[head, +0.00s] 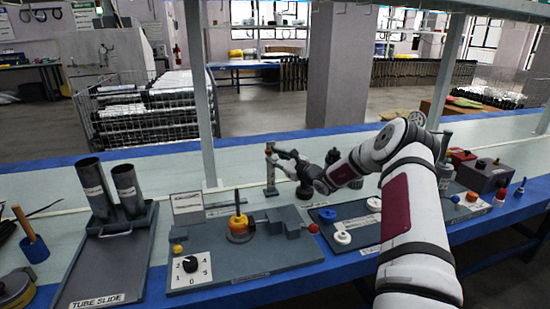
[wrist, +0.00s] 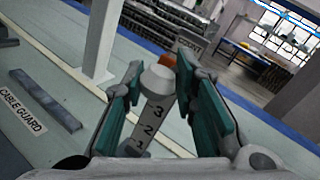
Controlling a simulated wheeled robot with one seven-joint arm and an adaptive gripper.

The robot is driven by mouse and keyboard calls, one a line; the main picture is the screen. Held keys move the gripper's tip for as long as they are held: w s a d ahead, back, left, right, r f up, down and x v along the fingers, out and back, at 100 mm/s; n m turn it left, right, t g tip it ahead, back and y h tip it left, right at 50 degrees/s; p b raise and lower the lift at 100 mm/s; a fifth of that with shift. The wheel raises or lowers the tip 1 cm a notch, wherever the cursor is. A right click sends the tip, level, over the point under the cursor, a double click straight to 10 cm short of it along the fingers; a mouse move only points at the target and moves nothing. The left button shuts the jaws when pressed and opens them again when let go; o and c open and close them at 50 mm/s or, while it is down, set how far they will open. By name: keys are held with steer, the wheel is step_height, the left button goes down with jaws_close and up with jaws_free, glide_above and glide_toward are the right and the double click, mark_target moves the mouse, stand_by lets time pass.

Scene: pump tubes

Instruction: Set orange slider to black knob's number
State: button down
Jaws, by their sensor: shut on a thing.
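The numbered post (head: 271,180) stands upright behind the grey pump board in the head view. In the wrist view its face (wrist: 150,125) shows 1, 2 and 3, rising away from the camera. The orange slider (wrist: 168,60) shows just past a pale rounded cap (wrist: 159,80), above the 3. My gripper (wrist: 160,68) has its teal fingers on both sides there, shut on the slider; the exact contact is partly hidden. The black knob (head: 190,264) sits on a white numbered dial (head: 180,282) at the board's front left. Its pointing direction is too small to read surely.
A grey board (head: 250,265) carries an orange ring on a peg (head: 239,226). A tube slide tray (head: 75,285) stands left. A board with blue and white caps (head: 342,237) lies right, beneath my arm. A shelf upright (head: 200,100) rises near the post.

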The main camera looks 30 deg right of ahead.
steer(key=f+b, duration=0.1)
steer(key=f, duration=0.3)
steer(key=f+b, duration=0.2)
steer(key=f, duration=0.1)
steer(key=f+b, duration=0.1)
steer(key=f, duration=0.3)
steer(key=shift+a+f+b, duration=0.3)
steer(key=shift+b, duration=0.1)
steer(key=c, duration=1.3)
jaws_free()
steer(key=shift+c, duration=0.2)
steer(key=shift+d, duration=0.1)
steer(key=shift+s+d, duration=0.2)
steer(key=shift+s, duration=0.25)
steer(key=s, duration=0.3)
steer(key=s+d, duration=0.1)
steer(key=s, duration=0.6)
steer(key=shift+s+d, duration=0.4)
